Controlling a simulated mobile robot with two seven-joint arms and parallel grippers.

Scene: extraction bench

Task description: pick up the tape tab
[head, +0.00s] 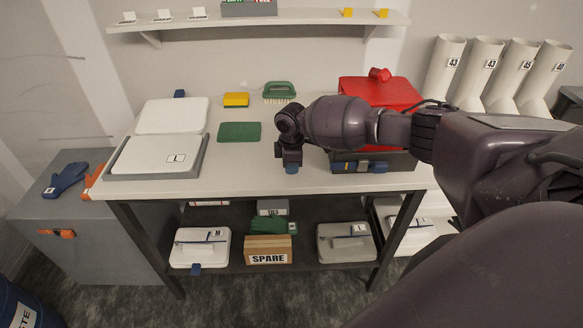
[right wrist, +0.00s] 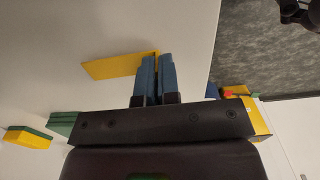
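The tape tab (right wrist: 112,66) is a flat yellow piece on the pale bench top in the right wrist view. A narrow yellow part of it turns up at its right end, at the fingertips. My right gripper (right wrist: 157,66) has its blue fingers close together, with that thin upturned part between their tips. In the head view my right gripper (head: 291,168) points down at the front part of the bench, and the tab is hidden there. I cannot see the tab lifted clear of the bench. My left gripper is not in view.
A red case (head: 375,92) stands right of the gripper on the bench (head: 235,180). A green pad (head: 239,132), yellow sponge (head: 236,100) and green brush (head: 279,91) lie behind and left. A grey tray (head: 198,160) with a white lid is at left. A lower shelf holds boxes.

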